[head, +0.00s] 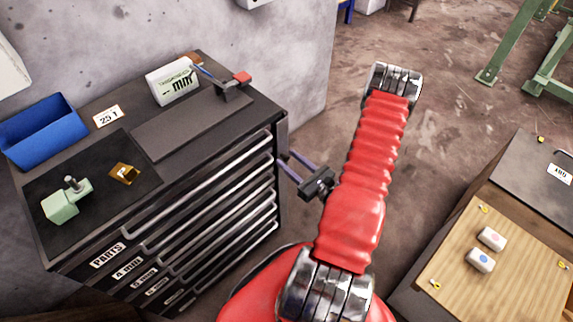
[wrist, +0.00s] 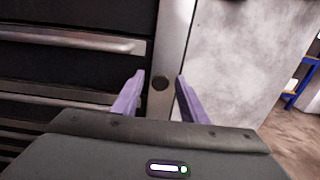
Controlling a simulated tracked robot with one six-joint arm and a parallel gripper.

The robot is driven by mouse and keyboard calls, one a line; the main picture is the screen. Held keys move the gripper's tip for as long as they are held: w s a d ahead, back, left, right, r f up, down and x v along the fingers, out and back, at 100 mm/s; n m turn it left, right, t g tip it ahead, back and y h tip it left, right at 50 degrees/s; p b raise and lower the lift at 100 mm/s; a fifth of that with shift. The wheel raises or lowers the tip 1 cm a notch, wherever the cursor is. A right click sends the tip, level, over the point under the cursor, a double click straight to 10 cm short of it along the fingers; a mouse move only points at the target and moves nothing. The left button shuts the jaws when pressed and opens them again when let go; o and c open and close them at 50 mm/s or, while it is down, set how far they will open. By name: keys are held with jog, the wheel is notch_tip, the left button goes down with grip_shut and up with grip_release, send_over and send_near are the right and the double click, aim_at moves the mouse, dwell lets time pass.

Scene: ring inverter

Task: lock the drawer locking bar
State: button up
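The drawer cabinet (head: 165,205) stands at the left in the head view, its drawer fronts facing my arm. A grey vertical strip (wrist: 176,35), which looks like the locking bar, runs down the cabinet's right front edge in the wrist view. A dark round spot (wrist: 160,83), a lock or hole, is on it. My gripper (head: 288,159) is at this edge. Its two purple fingers (wrist: 160,80) are apart, one to each side of the dark spot in the wrist view, with nothing held. I cannot tell whether the fingertips touch the strip.
Drawer handles (wrist: 75,40) stick out left of the fingers. The cabinet top holds a blue bin (head: 42,130), a white box (head: 172,82), and a green part (head: 66,203). A wooden-topped bench (head: 510,280) stands at the right. Open floor (head: 425,130) lies between.

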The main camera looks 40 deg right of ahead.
jog(key=shift+s, duration=0.1)
jog(key=s, duration=1.3)
jog(key=shift+s, duration=0.3)
jog(key=shift+f, duration=0.15)
dwell(0.6)
